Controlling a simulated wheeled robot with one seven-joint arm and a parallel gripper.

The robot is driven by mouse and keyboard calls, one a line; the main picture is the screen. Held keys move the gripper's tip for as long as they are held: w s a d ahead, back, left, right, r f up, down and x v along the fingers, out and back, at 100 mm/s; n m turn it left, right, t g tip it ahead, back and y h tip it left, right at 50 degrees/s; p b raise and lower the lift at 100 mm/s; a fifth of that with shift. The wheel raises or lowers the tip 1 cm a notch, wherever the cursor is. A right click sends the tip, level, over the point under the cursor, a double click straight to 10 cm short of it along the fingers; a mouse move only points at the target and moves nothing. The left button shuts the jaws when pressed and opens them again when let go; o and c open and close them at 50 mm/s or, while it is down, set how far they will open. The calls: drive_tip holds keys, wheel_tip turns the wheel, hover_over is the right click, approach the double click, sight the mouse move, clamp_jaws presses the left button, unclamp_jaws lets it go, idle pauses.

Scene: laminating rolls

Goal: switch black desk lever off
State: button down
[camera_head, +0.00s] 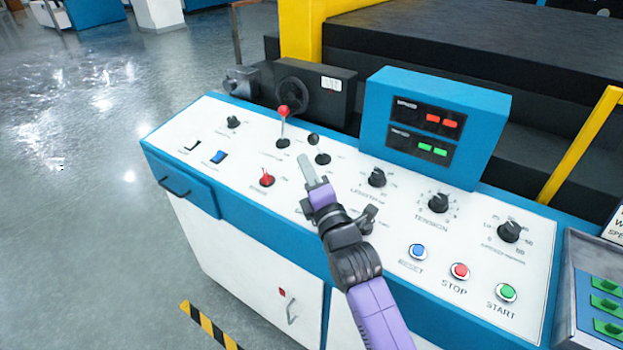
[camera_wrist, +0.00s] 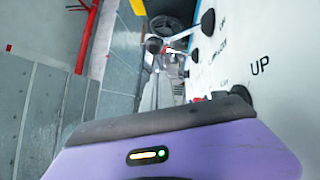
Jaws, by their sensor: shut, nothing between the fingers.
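The black desk lever (camera_head: 322,158) stands on the white control panel, with a round black knob above a dark base; its knob appears to lean up and left in the head view. My gripper (camera_head: 308,170) is shut and empty, just in front of the lever and to its left in the picture. I cannot tell whether they touch. In the wrist view, my gripper's purple and dark parts fill the bottom. A black rounded part (camera_wrist: 243,94) shows beside the printed word UP; I cannot tell whether it is this lever.
A red-knobbed lever (camera_head: 284,112) stands left of the black one. Black dials (camera_head: 377,177) and RESET, STOP (camera_head: 460,271) and START buttons lie right. A blue display box (camera_head: 437,125) rises behind.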

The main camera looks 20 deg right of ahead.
drive_tip(key=shift+w+d+r, duration=0.25)
drive_tip(key=shift+w+d, duration=0.3)
drive_tip(key=shift+d, duration=0.05)
drive_tip(key=shift+w+d+r, duration=0.25)
drive_tip(key=shift+w+d, duration=0.25)
drive_tip(key=shift+d, duration=0.1)
drive_tip(key=w+d+r+m+g+p, duration=0.3)
drive_tip(key=d+m+g+p, duration=0.1)
drive_tip(key=p, duration=0.4)
drive_tip(key=shift+w+d+r+m+g, duration=0.4)
drive_tip(key=shift+d+m, duration=0.25)
drive_tip(key=shift+m, duration=0.55)
drive_tip(key=shift+d, duration=0.1)
